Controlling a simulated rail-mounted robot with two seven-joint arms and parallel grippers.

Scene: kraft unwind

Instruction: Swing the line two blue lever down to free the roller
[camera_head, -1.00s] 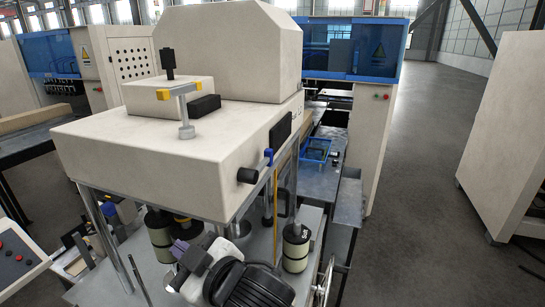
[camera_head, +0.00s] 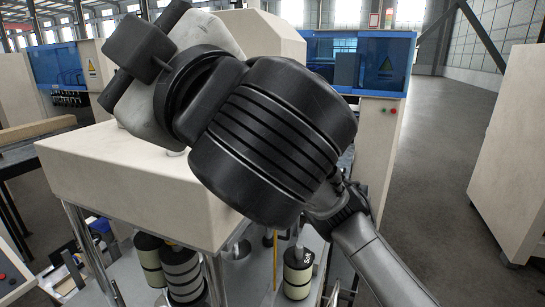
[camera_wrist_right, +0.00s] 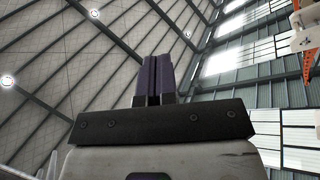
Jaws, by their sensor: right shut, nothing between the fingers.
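The blue lever is hidden in the head view behind my right arm's thick black joint, which covers the near right side of the cream machine housing (camera_head: 130,180). My right gripper shows in the right wrist view (camera_wrist_right: 153,80), its dark purple fingers together and empty, pointing up toward the ceiling. In the head view the right arm crosses from lower right to upper left, its wrist end in front of the housing top; the fingertips cannot be made out there. My left gripper is not in view.
A blue-and-cream machine (camera_head: 385,65) stands behind on the right. A cream cabinet (camera_head: 515,160) stands at the right edge. Open grey floor (camera_head: 440,170) lies between them. A dark table with a tan beam (camera_head: 35,130) is at left.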

